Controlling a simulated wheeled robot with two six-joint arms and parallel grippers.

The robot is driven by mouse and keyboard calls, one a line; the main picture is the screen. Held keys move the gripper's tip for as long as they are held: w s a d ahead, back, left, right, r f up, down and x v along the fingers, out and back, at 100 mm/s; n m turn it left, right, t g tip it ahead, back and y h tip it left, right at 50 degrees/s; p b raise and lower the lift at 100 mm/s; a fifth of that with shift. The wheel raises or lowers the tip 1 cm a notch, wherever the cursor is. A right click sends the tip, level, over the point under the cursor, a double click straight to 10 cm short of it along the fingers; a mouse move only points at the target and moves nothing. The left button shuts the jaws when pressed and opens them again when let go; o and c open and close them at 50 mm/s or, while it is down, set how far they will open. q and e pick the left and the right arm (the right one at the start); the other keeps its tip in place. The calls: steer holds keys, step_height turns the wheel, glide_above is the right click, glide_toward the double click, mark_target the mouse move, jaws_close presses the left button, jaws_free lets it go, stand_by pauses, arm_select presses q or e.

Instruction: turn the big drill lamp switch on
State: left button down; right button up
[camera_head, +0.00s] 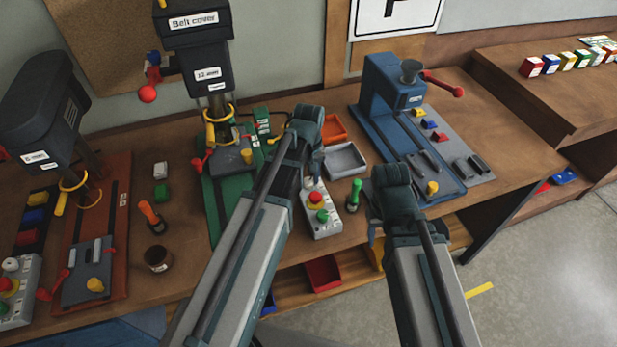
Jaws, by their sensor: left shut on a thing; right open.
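The big drill (194,45) stands at the back left of the bench, dark, with a "Belt cover" label and a green base (213,190). A green part with small white labels (262,122) is on its right side. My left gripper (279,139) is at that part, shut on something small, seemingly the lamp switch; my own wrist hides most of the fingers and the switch. Whether the lamp is lit cannot be seen. My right gripper (374,228) is open in front of the bench, largely hidden by its wrist, and apart from the drill.
A grey tray (345,160), orange tray (333,129) and blue press (393,95) stand right. Another drill (40,115) stands far left.

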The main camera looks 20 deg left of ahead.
mark_target(308, 181)
arm_select(q)
steer(key=shift+c, duration=2.2)
jaws_free()
step_height(308, 181, up, 14)
steer(key=p, duration=1.4)
steer(key=shift+f, duration=0.15)
